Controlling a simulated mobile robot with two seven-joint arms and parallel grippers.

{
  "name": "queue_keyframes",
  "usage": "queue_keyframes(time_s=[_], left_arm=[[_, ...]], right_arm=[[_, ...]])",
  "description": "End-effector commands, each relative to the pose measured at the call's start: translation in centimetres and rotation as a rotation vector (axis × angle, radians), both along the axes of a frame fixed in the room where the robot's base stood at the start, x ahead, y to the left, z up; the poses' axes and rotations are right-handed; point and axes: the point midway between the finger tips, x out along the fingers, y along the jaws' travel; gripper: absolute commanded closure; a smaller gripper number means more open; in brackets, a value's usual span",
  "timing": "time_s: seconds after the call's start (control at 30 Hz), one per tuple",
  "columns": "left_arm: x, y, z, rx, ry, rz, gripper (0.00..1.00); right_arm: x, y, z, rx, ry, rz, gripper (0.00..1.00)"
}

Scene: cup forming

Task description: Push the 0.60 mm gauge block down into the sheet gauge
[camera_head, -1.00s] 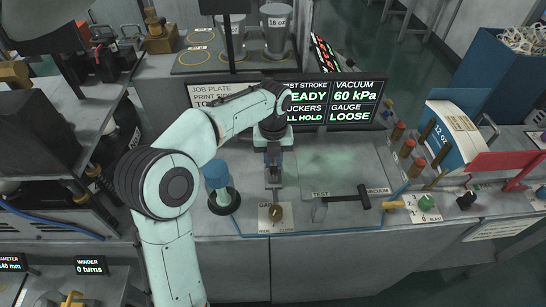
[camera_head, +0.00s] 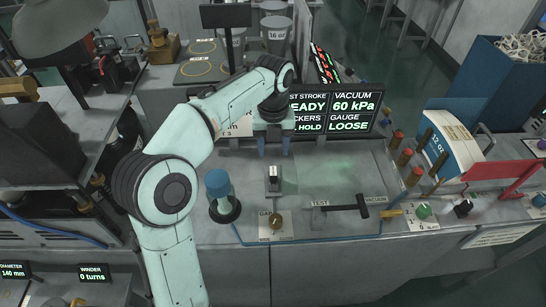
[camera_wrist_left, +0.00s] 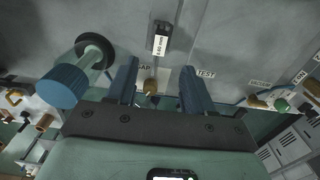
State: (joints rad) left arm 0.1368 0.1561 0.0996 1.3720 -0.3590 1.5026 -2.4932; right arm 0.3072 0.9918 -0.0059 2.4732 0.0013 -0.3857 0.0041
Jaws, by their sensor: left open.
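The 0.60 mm gauge block (camera_head: 270,176) is a small pale piece standing in the dark slot of the sheet gauge (camera_head: 273,190). Its label shows in the left wrist view (camera_wrist_left: 160,45). How deep it sits I cannot tell; the screen reads GAUGE LOOSE. My left gripper (camera_head: 274,147) is above and behind the gauge in the head view, apart from the block. Its blue fingers are open and empty. In the left wrist view the open fingers (camera_wrist_left: 158,85) frame the gauge between and beyond them. My right gripper is not in view.
A blue-capped knob (camera_head: 218,184) stands left of the gauge. A brass knob (camera_head: 275,218) is in front of it. A black T-shaped handle (camera_head: 350,207) lies to the right. The status screen (camera_head: 335,110) stands behind. The grey plate right of the gauge is mostly clear.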

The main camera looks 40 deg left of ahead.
Motion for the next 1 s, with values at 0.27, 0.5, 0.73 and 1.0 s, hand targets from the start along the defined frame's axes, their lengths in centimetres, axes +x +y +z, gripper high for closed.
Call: queue_keyframes(time_s=[0.27,0.5,0.73,1.0], left_arm=[[0.1,0.0,4.0,0.001,-0.002,0.000,0.48],[0.0,0.0,4.3,0.001,-0.001,0.000,0.48],[0.0,0.0,4.2,0.000,0.000,0.000,0.48],[0.0,0.0,4.2,0.000,0.000,0.000,0.48]], right_arm=[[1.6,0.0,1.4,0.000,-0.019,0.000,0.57],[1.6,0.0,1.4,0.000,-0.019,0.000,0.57],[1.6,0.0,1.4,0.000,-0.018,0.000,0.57],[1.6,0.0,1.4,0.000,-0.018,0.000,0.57]])
